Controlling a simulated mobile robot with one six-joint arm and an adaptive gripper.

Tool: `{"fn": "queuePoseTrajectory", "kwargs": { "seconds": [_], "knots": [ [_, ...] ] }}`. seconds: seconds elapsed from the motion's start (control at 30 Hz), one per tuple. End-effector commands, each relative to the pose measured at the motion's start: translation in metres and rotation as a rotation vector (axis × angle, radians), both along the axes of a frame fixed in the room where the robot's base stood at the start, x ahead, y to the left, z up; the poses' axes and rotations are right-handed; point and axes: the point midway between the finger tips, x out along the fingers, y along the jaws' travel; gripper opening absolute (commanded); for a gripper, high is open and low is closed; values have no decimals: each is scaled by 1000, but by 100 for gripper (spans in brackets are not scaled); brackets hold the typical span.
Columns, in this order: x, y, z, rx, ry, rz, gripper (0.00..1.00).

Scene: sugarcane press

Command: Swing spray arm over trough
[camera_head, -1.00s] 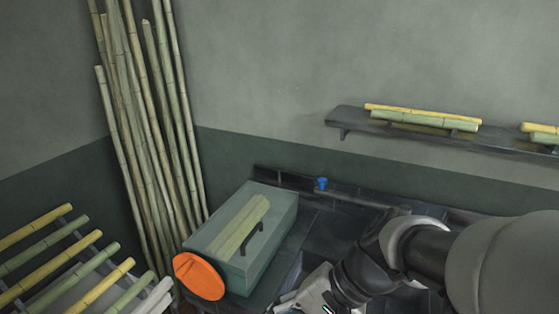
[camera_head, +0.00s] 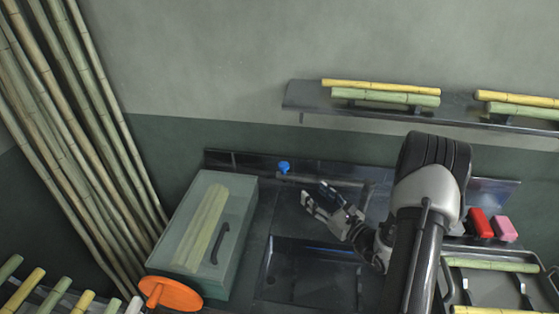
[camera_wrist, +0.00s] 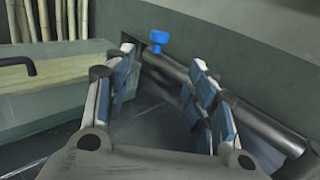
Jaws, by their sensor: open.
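The spray arm (camera_head: 325,182) is a dark pipe along the back of the counter, with a blue knob (camera_head: 284,168) at its left end. The trough (camera_head: 312,272) is a dark sunken basin in front of it. My gripper (camera_head: 333,197) is open and empty above the counter, just in front of the pipe in this view. In the wrist view, the blue knob (camera_wrist: 158,40) shows between and beyond my fingertips (camera_wrist: 163,72). The pipe (camera_wrist: 265,128) slants from the knob behind the right finger to the lower right. I cannot tell whether a finger touches it.
A green press box (camera_head: 185,235) with a handle and an orange wheel (camera_head: 170,293) stands left of the trough. Tall canes lean at the far left. A wall shelf (camera_head: 300,98) with canes hangs above. Red and pink blocks (camera_head: 481,223) and a tray (camera_head: 505,290) are at right.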

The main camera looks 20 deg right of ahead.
Motion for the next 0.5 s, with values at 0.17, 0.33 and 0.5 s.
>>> {"fn": "queuePoseTrajectory", "kwargs": {
  "seconds": [0.17,0.33,0.5],
  "knots": [
    [21,5,-1,-2,-1,3,51],
    [56,13,-1,-2,-1,6,51],
    [93,20,-1,-3,-3,5,51]
  ]
}}
